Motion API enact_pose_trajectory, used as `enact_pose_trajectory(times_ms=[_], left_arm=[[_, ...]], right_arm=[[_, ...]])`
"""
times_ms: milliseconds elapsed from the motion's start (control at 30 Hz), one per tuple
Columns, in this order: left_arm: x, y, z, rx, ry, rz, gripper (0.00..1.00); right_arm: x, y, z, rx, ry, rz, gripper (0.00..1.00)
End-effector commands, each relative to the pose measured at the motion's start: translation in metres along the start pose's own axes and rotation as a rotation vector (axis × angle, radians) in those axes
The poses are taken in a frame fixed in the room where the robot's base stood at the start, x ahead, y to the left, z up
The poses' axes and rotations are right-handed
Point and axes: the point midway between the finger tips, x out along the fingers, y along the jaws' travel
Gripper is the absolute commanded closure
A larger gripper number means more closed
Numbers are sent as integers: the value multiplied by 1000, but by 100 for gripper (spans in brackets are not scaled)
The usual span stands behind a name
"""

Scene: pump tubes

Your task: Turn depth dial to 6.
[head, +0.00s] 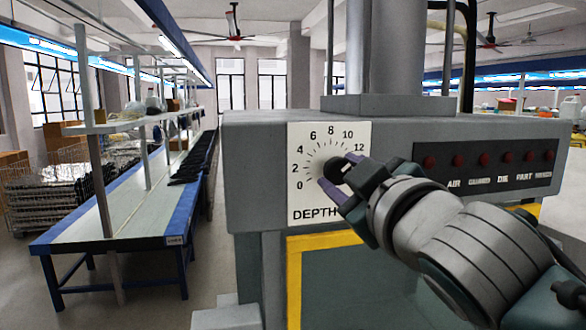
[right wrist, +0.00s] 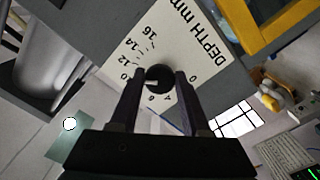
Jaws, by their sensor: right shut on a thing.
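The depth dial is a dark round knob (head: 334,169) on a white plate (head: 300,132) marked DEPTH, with numbers in an arc from 0 upward. The plate is on the front of a grey machine. My right gripper (head: 339,175) is shut on the knob, one finger on each side. In the right wrist view the knob (right wrist: 158,76) sits between the fingertips (right wrist: 159,80). A pale mark on it points left there, towards a finger that hides part of the scale. I cannot read its exact number. My left gripper is not in view.
A row of red buttons (head: 484,159) on a black panel is right of the dial. A yellow frame (head: 294,275) edges the opening below. A grey column (head: 387,45) rises above the machine. A long blue-edged workbench (head: 125,205) stands at the left.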

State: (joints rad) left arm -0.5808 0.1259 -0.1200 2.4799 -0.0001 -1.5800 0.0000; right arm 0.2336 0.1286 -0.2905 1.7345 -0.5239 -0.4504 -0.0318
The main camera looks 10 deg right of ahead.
Motion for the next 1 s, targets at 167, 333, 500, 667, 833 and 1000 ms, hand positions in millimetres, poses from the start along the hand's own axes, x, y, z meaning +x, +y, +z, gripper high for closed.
enact_pose_trajectory(times_ms=[167,333,500,667,833,1000], left_arm=[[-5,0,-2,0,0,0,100],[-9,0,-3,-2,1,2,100],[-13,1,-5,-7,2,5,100],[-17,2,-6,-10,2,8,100],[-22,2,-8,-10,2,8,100],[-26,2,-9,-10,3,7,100]], right_arm=[[0,1,-2,-169,2,-1,100],[0,1,-2,-329,2,-1,100],[0,2,-2,-492,2,-1,100],[0,2,-2,-644,2,0,100],[0,2,-2,-805,2,-1,100],[0,2,-2,-965,2,-1,100]])
